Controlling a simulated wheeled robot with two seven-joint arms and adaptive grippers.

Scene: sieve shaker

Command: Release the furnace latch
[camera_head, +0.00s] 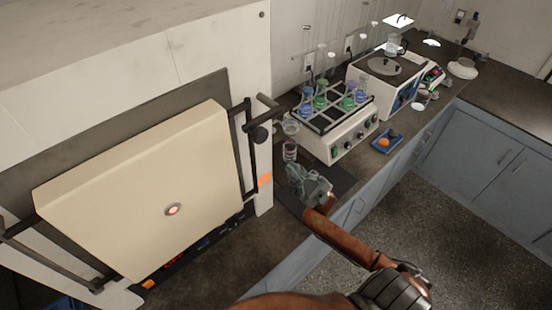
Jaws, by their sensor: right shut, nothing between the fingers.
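The furnace (60,85) fills the left of the head view, with a cream door (140,190) that looks closed. A dark latch handle (252,150) with a round knob (259,134) stands along the door's right side. My right gripper (294,174) is shut and empty, to the right of the latch and apart from it, over the counter. Its reddish arm comes in from the bottom right. My left gripper is not in view.
Small glass beakers (289,150) stand close behind my right gripper. A shaker (345,140) with coloured flasks, a blue tray (386,142) and another white machine (388,75) line the counter (215,265). Open floor (440,240) lies to the right.

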